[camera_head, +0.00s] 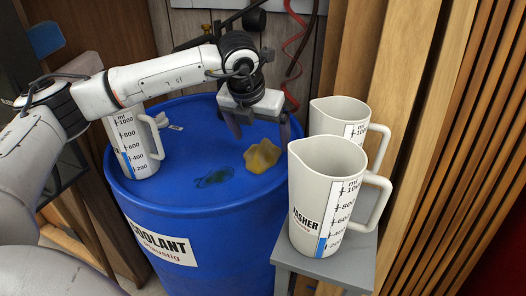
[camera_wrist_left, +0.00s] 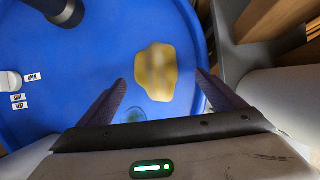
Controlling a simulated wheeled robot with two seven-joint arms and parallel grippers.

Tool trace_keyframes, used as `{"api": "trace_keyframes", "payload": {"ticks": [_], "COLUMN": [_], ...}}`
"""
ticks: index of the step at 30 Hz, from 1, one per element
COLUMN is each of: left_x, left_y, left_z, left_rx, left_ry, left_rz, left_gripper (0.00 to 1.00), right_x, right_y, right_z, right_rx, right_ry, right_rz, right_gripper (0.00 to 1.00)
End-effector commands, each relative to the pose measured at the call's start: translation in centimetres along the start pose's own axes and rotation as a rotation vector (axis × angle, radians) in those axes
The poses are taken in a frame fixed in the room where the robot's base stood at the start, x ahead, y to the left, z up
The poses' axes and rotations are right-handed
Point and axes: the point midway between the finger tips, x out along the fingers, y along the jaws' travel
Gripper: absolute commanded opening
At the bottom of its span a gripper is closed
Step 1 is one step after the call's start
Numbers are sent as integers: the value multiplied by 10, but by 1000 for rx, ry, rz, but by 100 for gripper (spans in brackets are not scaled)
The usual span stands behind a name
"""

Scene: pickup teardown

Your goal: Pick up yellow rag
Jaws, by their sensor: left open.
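The yellow rag (camera_head: 263,156) lies crumpled on top of the blue drum (camera_head: 190,195), near its right side. It also shows in the left wrist view (camera_wrist_left: 156,72), just beyond and between the two fingers. My left gripper (camera_head: 260,128) is open and empty above the drum top, a little behind the rag in the head view. In the left wrist view its fingers (camera_wrist_left: 160,85) stand apart with the rag between their lines. The rag appears apart from both fingers. My right gripper is not in view.
A dark wet patch (camera_head: 214,178) lies left of the rag. A measuring jug (camera_head: 134,145) stands on the drum's left. Two more jugs, one in front (camera_head: 325,195) and one behind (camera_head: 335,118), stand on a grey stand (camera_head: 330,268) at right. Wooden boards rise behind.

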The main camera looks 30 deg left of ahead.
Motion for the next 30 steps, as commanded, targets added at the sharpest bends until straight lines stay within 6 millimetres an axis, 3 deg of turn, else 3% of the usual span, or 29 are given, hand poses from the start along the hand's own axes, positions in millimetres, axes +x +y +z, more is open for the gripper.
{"api": "trace_keyframes", "payload": {"ticks": [12, 20, 28, 30], "left_x": [50, 53, 53, 53], "left_y": [8, 8, 8, 8], "left_z": [0, 1, 0, 1], "left_rx": [0, 0, 0, 0], "left_ry": [2, -1, 0, -1], "left_rz": [1, 0, 0, 0], "left_gripper": [89, 89, 45, 44], "right_x": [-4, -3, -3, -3], "right_y": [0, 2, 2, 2], "right_z": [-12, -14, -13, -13], "right_rx": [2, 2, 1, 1], "right_ry": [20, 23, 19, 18], "right_rz": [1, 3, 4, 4], "right_gripper": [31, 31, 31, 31]}}
